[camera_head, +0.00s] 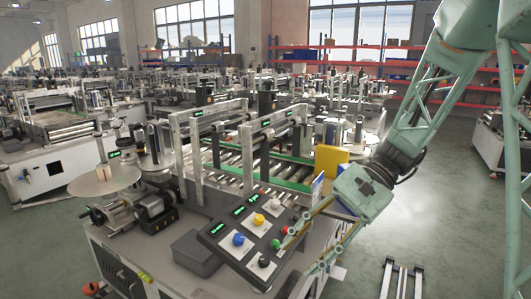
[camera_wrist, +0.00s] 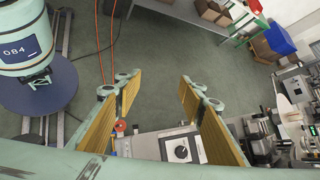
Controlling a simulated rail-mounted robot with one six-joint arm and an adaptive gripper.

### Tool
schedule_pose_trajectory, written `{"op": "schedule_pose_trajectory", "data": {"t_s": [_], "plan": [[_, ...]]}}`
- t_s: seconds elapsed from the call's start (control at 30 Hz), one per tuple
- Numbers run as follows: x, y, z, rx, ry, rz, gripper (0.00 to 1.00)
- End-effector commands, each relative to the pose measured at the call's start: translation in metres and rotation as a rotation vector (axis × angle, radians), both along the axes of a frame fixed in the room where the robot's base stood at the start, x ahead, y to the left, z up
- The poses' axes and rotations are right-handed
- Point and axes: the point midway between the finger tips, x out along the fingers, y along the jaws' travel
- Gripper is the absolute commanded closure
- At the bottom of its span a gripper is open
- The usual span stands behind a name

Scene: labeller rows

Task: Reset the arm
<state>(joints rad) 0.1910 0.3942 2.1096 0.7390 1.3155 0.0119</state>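My arm comes in from the right in the head view. My gripper (camera_head: 290,258) is at its lower end, over the right edge of a dark control panel (camera_head: 214,233). In the wrist view my gripper (camera_wrist: 160,88) shows two tan-padded fingers spread wide apart, with nothing held between them. A black knob on a white plate (camera_wrist: 181,152) shows beyond and between the fingers. In the head view the panel carries a green button (camera_head: 276,244), a black knob (camera_head: 264,261), a blue button (camera_head: 238,239) and a yellow button (camera_head: 258,219). I cannot tell whether a finger touches the panel.
The labelling machine (camera_head: 250,150) with its rails stands behind the panel. A yellow box (camera_head: 331,160) is close to my wrist. Grey floor (camera_head: 430,200) is open to the right. In the wrist view, cardboard boxes (camera_wrist: 212,12) and a blue bin (camera_wrist: 279,38) stand at upper right.

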Motion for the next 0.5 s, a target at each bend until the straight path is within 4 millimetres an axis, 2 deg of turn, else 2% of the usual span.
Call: {"op": "schedule_pose_trajectory", "data": {"t_s": [0.5], "plan": [[-0.056, -0.011, 0.033, -0.140, -0.141, 0.104, 0.63]]}}
